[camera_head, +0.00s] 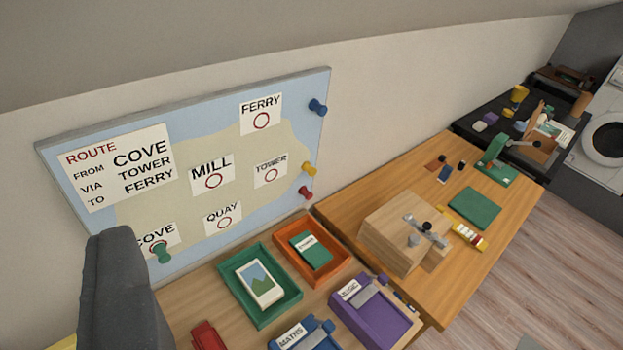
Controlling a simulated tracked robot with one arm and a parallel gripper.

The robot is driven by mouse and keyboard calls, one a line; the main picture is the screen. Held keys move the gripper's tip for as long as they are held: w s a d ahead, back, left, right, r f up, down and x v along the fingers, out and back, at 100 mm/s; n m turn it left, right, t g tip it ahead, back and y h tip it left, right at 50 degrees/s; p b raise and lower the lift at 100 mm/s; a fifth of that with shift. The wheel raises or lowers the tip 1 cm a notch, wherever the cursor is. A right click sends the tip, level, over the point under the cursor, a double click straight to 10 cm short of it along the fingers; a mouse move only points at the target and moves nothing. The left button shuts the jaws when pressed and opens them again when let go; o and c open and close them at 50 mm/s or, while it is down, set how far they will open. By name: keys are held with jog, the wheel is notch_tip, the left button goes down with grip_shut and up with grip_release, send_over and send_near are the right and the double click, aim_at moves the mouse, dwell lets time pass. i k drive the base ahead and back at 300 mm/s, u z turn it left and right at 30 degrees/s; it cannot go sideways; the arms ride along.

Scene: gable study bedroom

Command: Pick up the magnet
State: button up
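A map board (120,215) leans at the wall on the left. Several pin-shaped pieces, which look like magnets, are on it. A blue one (318,107) is at its upper right edge. A yellow one (309,169) and a red one (305,192) are lower on the right edge. A green one (161,252) is at the COVE label, lower left. I cannot tell which is the magnet meant.
A dark grey upright shape (122,290) stands in front of the board's lower left. Below the board are a green tray (262,318), an orange tray (340,275) and a purple box (372,318). A wooden desk (385,188) with a wooden block extends right.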

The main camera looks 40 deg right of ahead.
aim_at(312, 171)
jog(key=k, duration=0.35)
jog(key=u, duration=2.1)
jog(key=k, duration=1.5)
jog(key=z, duration=2.05)
jog(key=i, duration=1)
jog(key=z, duration=0.15)
